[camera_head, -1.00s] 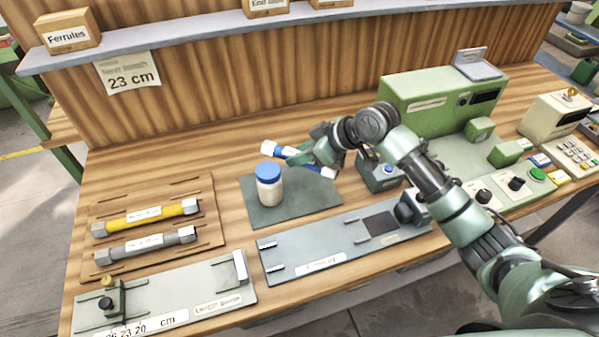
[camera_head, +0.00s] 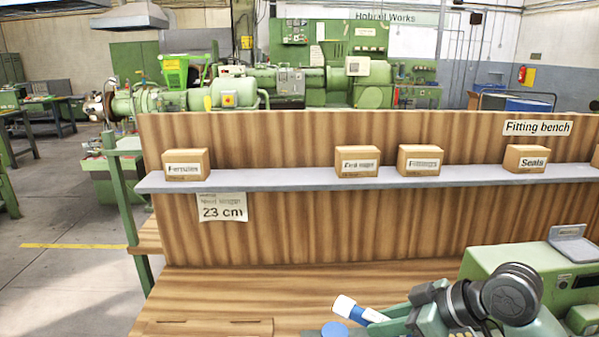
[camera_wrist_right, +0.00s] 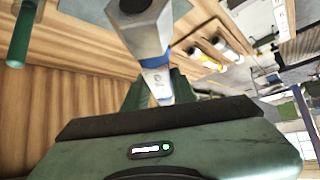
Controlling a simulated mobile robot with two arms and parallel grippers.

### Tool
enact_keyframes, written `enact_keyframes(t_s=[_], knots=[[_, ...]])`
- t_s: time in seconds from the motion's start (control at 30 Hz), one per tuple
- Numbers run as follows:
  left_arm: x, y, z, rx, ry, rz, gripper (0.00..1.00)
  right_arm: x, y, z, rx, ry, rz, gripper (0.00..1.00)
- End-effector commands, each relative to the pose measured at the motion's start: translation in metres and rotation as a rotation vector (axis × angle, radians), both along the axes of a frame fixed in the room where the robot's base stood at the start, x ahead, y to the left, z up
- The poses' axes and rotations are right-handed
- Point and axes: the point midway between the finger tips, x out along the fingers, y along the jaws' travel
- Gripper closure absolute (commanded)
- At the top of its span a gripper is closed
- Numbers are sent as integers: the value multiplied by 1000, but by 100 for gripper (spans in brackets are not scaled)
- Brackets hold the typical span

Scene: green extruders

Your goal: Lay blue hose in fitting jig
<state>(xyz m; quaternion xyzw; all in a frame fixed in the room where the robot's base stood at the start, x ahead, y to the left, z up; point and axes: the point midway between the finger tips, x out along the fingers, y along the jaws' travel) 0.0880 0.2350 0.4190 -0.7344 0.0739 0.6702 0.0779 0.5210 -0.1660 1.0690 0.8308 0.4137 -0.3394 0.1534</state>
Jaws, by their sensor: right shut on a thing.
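The blue hose (camera_head: 374,315) shows at the bottom of the head view, with a pale end fitting (camera_head: 344,305) pointing up and left. My right gripper (camera_head: 392,322) is shut on the hose and holds it above the bench. In the right wrist view the hose (camera_wrist_right: 158,82) runs between the fingers, and its grey hex end (camera_wrist_right: 140,25) points towards the top edge. The fitting jig is outside the head view now, and I cannot make it out in the wrist view. My left gripper is not in view.
The blue lid (camera_head: 335,329) of a jar shows just below the hose. A green machine (camera_head: 500,262) stands at the right. The shelf (camera_head: 290,179) at the back carries several cartons, and a "23 cm" note (camera_head: 222,208) hangs below it. The bench (camera_head: 225,290) is bare at back left.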

Motion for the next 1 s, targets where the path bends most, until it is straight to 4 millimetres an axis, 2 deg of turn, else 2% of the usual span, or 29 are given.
enact_keyframes(t_s=[0.03, 0.2, 0.37, 0.5, 1.0], knots=[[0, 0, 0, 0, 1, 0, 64, -19, -2, -5, 5, 1, 13, 100], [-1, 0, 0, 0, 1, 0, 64, -68, -14, -15, -7, -3, 33, 100], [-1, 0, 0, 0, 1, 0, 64, -94, -22, -20, -26, -5, 36, 100], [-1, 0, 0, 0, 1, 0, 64, -100, -26, -21, -41, -8, 38, 100], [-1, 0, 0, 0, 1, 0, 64, -100, -24, -21, -33, -4, 35, 100]])
